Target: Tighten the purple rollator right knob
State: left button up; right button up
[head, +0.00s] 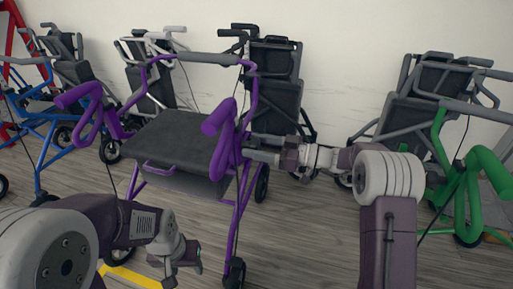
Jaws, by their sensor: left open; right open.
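The purple rollator (160,62) stands upright in front of me, with its dark seat (180,140) between two purple side frames. My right gripper (256,149) is open and reaches in from the right, its fingers at the outer side of the rollator's right frame, just below the looped purple handle (226,128). I cannot tell whether it touches the frame. The right knob cannot be made out; the gripper or the frame may hide it. My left gripper (188,262) is open and empty, low in front of the rollator, apart from it.
A blue rollator (45,118) stands at the left and a green one (480,170) at the right. Several folded grey and black rollators (275,75) line the white wall. A yellow floor line (130,277) shows at the bottom.

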grip_shut()
